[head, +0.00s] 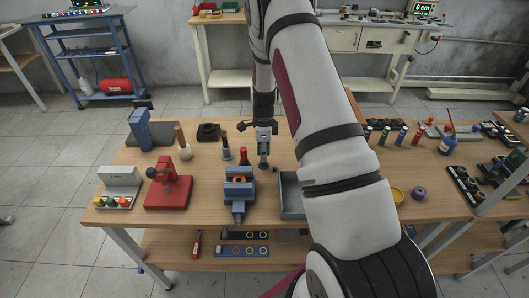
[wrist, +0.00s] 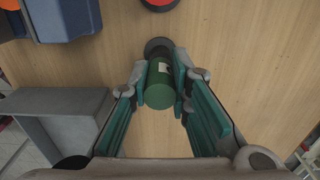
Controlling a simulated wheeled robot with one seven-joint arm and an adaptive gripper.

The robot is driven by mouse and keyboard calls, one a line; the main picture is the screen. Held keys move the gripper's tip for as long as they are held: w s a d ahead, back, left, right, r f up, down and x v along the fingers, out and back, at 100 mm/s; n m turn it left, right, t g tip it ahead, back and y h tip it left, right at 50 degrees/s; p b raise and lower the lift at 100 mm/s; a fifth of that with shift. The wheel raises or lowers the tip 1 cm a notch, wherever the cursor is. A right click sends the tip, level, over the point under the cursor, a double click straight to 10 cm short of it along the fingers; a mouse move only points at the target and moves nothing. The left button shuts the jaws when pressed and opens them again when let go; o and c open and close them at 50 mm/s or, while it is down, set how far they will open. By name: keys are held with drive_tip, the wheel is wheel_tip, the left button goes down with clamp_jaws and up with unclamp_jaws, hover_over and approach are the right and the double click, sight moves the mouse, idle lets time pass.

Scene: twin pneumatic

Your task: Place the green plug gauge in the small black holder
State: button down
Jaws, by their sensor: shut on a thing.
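The green plug gauge (wrist: 160,84) is a green cylinder with a small pale label, held between the teal finger pads of my gripper (wrist: 161,80) in the wrist view. Just past its far end is a small round black piece (wrist: 158,46), which looks like the small black holder. The gauge partly covers it, and I cannot tell whether the gauge is in it or above it. In the head view my gripper (head: 264,146) points down over the table, left of my arm, and the gauge there is small and unclear.
A grey tray (head: 291,196) is to the near right. A red-topped piece (head: 243,153) stands close left. A red press (head: 168,187) is further left on the wooden table (head: 205,210).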

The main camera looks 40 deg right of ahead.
drive_tip(key=shift+f, duration=0.15)
drive_tip(key=c, duration=1.5)
unclamp_jaws()
